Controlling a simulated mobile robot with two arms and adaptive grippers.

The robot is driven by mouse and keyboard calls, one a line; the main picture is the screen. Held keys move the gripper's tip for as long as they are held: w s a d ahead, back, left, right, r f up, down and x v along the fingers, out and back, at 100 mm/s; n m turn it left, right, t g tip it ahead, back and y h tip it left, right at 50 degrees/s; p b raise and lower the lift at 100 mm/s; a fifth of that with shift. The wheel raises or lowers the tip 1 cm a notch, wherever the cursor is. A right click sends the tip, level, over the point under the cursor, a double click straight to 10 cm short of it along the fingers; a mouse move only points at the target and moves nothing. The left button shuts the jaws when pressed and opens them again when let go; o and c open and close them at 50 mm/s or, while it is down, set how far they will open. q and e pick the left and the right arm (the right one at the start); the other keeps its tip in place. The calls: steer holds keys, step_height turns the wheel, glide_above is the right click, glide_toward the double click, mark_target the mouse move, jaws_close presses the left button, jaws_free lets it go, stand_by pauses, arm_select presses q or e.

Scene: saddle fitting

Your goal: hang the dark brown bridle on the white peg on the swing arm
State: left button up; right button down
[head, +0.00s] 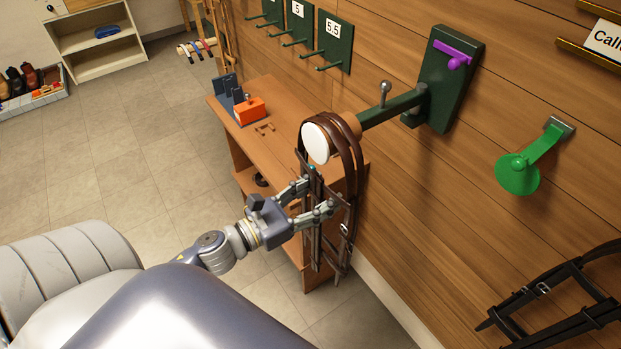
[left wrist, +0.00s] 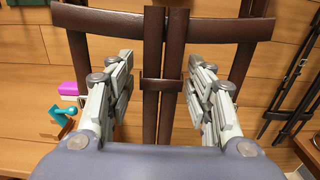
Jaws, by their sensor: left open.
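The dark brown bridle (head: 352,158) hangs draped over the peg with the white round end (head: 314,143) on the dark green swing arm (head: 393,106). Its straps dangle below the peg. My left gripper (head: 318,193) is just below the peg, at the hanging straps. In the left wrist view my left gripper (left wrist: 158,75) has its fingers spread to either side of the bridle's middle strap (left wrist: 152,40), with gaps between fingers and strap. A crosswise band (left wrist: 200,25) of the bridle passes above the fingertips. My right gripper is not in view.
A wooden table (head: 262,95) with an orange box (head: 250,110) stands behind the bridle by the wall. A black bridle (head: 550,290) hangs at lower right.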

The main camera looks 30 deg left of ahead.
arm_select(q)
steer(key=v, duration=1.2)
steer(key=s+a+f+n+g+y, duration=0.15)
steer(key=f+n+y, duration=0.25)
steer(key=f+n, duration=0.95)
steer(key=s+a+f+n+g+y, duration=0.1)
steer(key=a+f+n+g+y, duration=0.2)
steer(key=f+n, duration=1)
steer(key=s+d+f+n+g, duration=0.3)
steer(key=s+f+n, duration=0.1)
steer(key=s+f, duration=0.3)
steer(key=s+d+f+n+g, duration=0.3)
steer(key=s+f, duration=0.5)
steer(key=f, duration=0.4)
steer(key=s+d+f+n+g, duration=0.3)
steer(key=s+f, duration=0.4)
steer(key=f, duration=0.3)
steer(key=shift+s+n+g, duration=0.25)
steer(key=shift+n+g, duration=0.6)
steer(key=shift+g, duration=0.2)
steer(key=shift+d, duration=0.1)
